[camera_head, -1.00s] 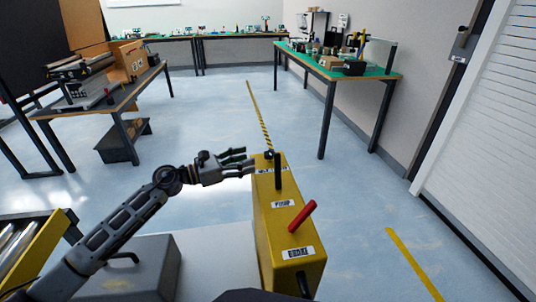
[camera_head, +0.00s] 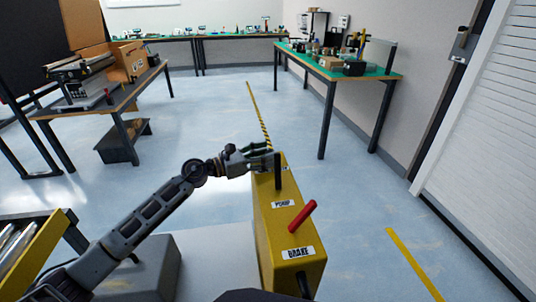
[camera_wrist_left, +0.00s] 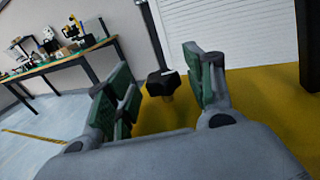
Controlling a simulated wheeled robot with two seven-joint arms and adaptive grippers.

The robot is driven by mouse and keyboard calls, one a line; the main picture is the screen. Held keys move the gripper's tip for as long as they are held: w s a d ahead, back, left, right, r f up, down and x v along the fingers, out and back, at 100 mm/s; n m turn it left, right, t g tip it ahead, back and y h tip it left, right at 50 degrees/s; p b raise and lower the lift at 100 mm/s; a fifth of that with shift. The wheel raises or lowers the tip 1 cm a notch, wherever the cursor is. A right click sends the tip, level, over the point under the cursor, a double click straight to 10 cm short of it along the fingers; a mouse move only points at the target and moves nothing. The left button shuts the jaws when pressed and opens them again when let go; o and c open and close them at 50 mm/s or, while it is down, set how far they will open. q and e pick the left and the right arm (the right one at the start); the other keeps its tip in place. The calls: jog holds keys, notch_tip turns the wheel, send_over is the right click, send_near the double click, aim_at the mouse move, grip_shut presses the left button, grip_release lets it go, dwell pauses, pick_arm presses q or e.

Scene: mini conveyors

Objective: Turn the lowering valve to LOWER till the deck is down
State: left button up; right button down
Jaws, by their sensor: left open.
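The lowering valve shows in the left wrist view as a black knob (camera_wrist_left: 163,83) on a short brass stem, standing on the yellow housing (camera_wrist_left: 255,90). My left gripper (camera_head: 268,157) is over the far end of the yellow housing (camera_head: 262,235) in the head view and hides the knob there. In the left wrist view its open green-padded fingers (camera_wrist_left: 162,97) stand on either side of the knob, with gaps visible. I cannot tell any contact. A pale grey surface (camera_head: 215,262) lies left of the housing; I cannot tell whether it is the deck. My right gripper is not in view.
A black lever (camera_head: 278,172) by the PUMP label rises close to the gripper. A red lever (camera_head: 302,216) stands by the BRAKE label. A roller conveyor (camera_head: 30,250) is at lower left. A green-topped table (camera_head: 385,75) stands farther off; the floor between is clear.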

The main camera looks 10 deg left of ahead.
pick_arm(q)
jog(key=shift+w+d, duration=0.35)
jog(key=shift+d, duration=0.15)
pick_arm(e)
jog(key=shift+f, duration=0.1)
pick_arm(q)
jog(key=c, duration=1)
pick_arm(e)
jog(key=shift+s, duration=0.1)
